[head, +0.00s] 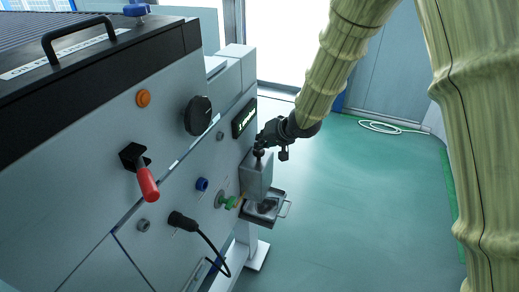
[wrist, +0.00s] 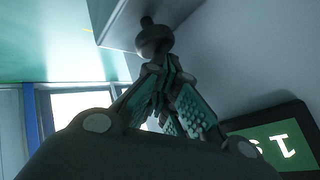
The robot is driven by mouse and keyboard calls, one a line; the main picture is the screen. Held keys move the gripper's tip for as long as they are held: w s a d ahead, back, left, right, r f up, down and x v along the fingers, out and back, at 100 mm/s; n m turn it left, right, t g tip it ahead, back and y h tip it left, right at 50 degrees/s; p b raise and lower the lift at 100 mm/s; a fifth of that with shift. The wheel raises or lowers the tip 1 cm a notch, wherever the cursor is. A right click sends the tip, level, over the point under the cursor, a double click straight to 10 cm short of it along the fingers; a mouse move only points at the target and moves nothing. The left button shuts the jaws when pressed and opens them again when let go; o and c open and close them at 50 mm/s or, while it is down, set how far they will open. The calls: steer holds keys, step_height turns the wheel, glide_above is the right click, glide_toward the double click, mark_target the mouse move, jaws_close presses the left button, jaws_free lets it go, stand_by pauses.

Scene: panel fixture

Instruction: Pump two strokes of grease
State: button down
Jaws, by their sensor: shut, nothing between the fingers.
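The grease pump is a grey box (head: 257,177) on the right end of the panel machine, with a dark round knob (head: 258,153) on top. My gripper (head: 260,146) is directly above this knob, pointing down, with its fingers shut and empty. In the wrist view the knob (wrist: 155,40) sits right at the tips of the closed fingers (wrist: 158,68); I cannot tell if they touch it. A lit green display (head: 244,118) beside the gripper shows a 1 followed by small letters; the display also shows in the wrist view (wrist: 274,146).
A tray (head: 266,213) with a handle hangs under the pump. The panel carries a red lever (head: 148,184), a black knob (head: 198,115), an orange button (head: 143,98), a green fitting (head: 228,202) and a black cable (head: 207,240). Open green floor (head: 345,200) lies to the right.

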mark_target(245, 118)
steer(key=shift+f, duration=0.75)
stand_by(0.8)
steer(key=shift+r, duration=0.2)
steer(key=shift+r+p, duration=1.5)
steer(key=shift+p, duration=0.55)
step_height(245, 118, up, 5)
steer(key=p, duration=0.5)
